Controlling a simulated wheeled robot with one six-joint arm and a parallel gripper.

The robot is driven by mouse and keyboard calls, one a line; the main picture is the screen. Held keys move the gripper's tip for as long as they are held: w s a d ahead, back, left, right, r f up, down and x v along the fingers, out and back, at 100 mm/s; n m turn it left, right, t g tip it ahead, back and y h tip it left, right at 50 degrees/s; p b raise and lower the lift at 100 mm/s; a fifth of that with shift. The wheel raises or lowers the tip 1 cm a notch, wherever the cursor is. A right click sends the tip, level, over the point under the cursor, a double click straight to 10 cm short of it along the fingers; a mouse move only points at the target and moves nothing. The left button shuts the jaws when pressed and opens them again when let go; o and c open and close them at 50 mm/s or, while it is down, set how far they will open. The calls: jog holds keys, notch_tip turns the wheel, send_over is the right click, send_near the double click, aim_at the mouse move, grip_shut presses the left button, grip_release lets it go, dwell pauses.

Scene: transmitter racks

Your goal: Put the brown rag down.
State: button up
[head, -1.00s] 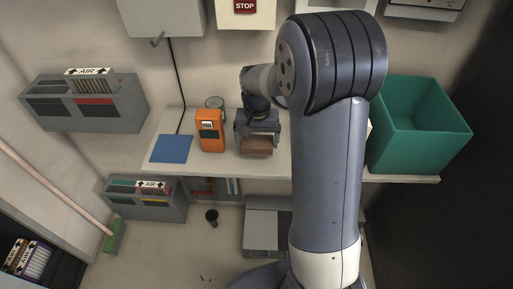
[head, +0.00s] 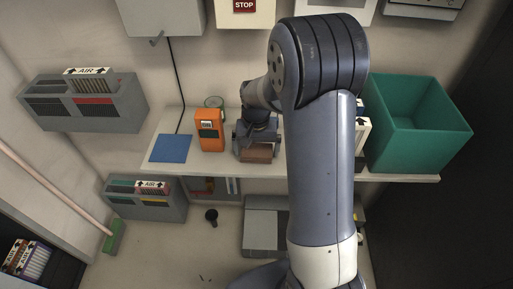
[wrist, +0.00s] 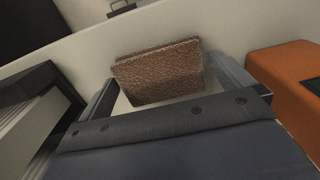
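The brown rag (head: 257,152) is a folded, block-shaped bundle at the front part of the white shelf (head: 290,163). In the wrist view the rag (wrist: 160,74) has a coarse brown weave and sits between the two fingers of my gripper (wrist: 165,85), with both fingers at its sides. My gripper (head: 256,146) also shows in the head view, pointing down around the rag and shut on it. The rag is at or just above the shelf top; whether its underside touches cannot be told.
An orange handheld device (head: 209,130) stands left of my gripper; it also shows in the wrist view (wrist: 290,75). A blue mat (head: 170,148) lies at the shelf's left end. A green bin (head: 418,130) stands at the right. My arm hides part of the shelf.

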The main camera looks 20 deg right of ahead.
aim_at(256, 151)
jog(key=shift+r, duration=0.1)
notch_tip(256, 151, up, 12)
jog(key=shift+p, duration=0.4)
notch_tip(256, 151, down, 12)
jog(key=shift+f+b, duration=0.25)
jog(key=shift+b, duration=0.2)
jog(key=shift+r, duration=2)
